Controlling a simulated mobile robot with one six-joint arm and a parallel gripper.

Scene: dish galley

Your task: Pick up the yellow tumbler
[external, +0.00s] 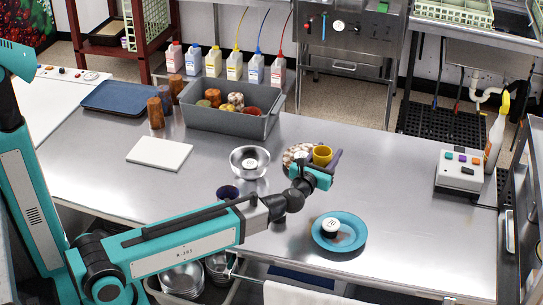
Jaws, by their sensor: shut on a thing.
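Beside the gripper are a checkered item (293,153) and a steel bowl (250,162). A dark blue cup (228,191) stands near my forearm. A blue plate (352,241) holds a small labelled object. A grey bin (222,121) of cups stands behind. The right of the table is mostly clear.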

